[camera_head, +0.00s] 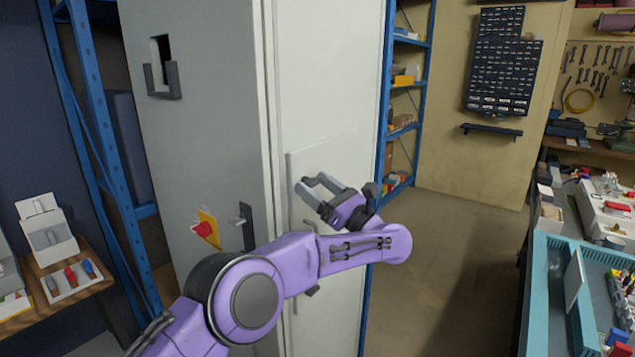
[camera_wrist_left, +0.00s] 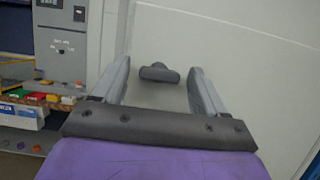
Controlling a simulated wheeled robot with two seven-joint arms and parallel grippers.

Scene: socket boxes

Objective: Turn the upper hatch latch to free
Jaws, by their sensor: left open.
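The pale hatch (camera_head: 345,152) is a raised panel on the side of the tall light-grey cabinet. A dark grey latch (camera_wrist_left: 159,73) shows on the pale surface in the left wrist view, its bar lying roughly level in that picture. My left gripper (camera_head: 311,184) is open and empty in front of the hatch. In the left wrist view its two fingers (camera_wrist_left: 157,66) stand on either side of the latch, with a gap on each side; I cannot tell the depth between them. My right gripper is not in view.
The cabinet (camera_head: 205,120) carries a red knob on a yellow plate (camera_head: 206,229) and a grey handle (camera_head: 242,222). Blue shelving (camera_head: 408,75) stands behind it. A workbench with a teal tray (camera_head: 547,290) is at right. The floor (camera_head: 450,250) between is clear.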

